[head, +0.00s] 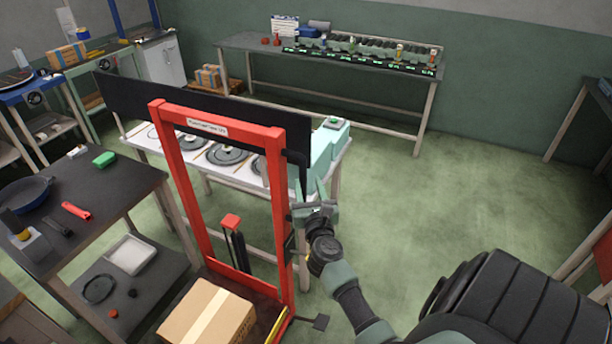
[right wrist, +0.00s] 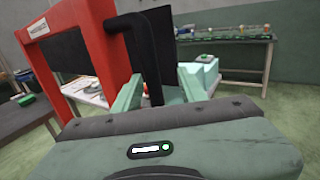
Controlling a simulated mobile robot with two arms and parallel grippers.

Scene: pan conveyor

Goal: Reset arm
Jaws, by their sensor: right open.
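My right gripper (head: 316,194) is beside the right post of a red frame (head: 278,215) in the head view. Its fingers point up and away, spread apart. In the right wrist view, the open fingers of the right gripper (right wrist: 160,92) stand on both sides of a black bent bar (right wrist: 152,60) next to the red frame. I cannot tell whether the fingers touch the bar. Nothing is clearly held. My left gripper is not in view.
A cardboard box (head: 208,314) sits low by the red frame. Behind it is a white table (head: 340,150) with pans and a pale green box. A dark table (head: 130,185) with a pan stands at left. Green floor (head: 450,190) is clear at right.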

